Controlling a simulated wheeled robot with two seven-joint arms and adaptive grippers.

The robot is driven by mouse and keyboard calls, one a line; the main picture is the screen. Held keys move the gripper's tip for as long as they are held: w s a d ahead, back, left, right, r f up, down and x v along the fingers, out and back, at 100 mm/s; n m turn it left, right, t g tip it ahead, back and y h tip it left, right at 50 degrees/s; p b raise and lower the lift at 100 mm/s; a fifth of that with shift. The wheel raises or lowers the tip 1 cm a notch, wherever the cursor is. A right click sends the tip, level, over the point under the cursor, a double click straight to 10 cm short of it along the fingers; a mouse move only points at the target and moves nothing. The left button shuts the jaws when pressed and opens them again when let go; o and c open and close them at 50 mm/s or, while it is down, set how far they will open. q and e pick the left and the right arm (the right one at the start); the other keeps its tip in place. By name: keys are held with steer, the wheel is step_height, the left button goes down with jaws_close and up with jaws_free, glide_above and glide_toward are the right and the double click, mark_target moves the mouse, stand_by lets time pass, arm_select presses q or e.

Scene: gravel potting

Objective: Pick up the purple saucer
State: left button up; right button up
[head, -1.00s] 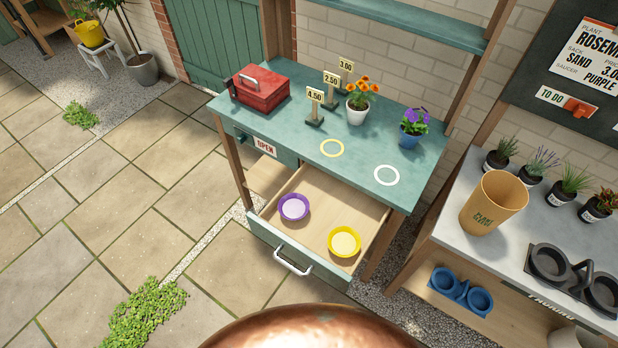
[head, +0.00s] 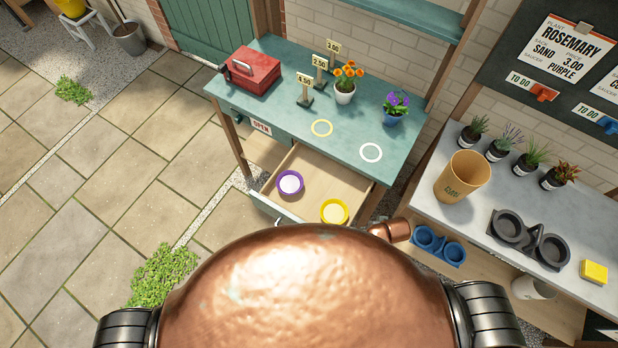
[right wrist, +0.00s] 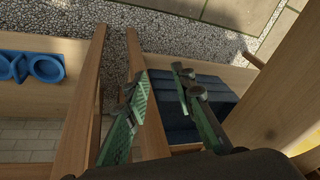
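The purple saucer (head: 290,183) lies in the open drawer (head: 328,181) of the green table, at its left side in the head view. A yellow saucer (head: 334,212) lies in the same drawer, to the right and nearer me, apart from the purple one. My copper-coloured body hides much of the drawer front and its handle. My right gripper (right wrist: 160,78) shows in the right wrist view with its green-padded fingers apart and nothing between them. It is beside wooden beams, and no saucer is clearly visible there. My left gripper is not in view.
A grey-topped bench (head: 460,200) at right carries a tan pot (head: 463,177), several plants and a black holder (head: 530,240); a blue holder (head: 438,246) sits below. Paving at left is open.

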steer(key=w+a+r+y+p, duration=0.1)
steer(key=w+a+r+p, duration=0.1)
steer(key=r, duration=0.6)
steer(key=w+a+r+p, duration=0.1)
steer(key=r+p, duration=0.1)
steer(key=r, duration=0.5)
steer(key=shift+m+y, duration=0.4)
steer(key=shift+m, duration=0.2)
steer(key=w+a, duration=0.4)
steer(key=a, duration=0.1)
steer(key=shift+w+a, duration=0.2)
steer(key=m+y, duration=0.2)
glide_toward(290, 183)
steer(key=d, duration=0.5)
steer(key=shift+g, duration=0.4)
steer(key=a+f, duration=0.2)
steer(key=f, duration=0.1)
steer(key=a+f+p, duration=0.1)
steer(key=a+f, duration=0.1)
steer(key=shift+f, duration=0.2)
steer(key=shift+w+a+f, duration=0.1)
steer(key=shift+f, duration=0.15)
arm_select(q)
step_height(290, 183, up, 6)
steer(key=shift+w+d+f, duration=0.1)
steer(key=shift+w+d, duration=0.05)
arm_select(e)
steer(key=shift+c, duration=0.2)
jaws_close()
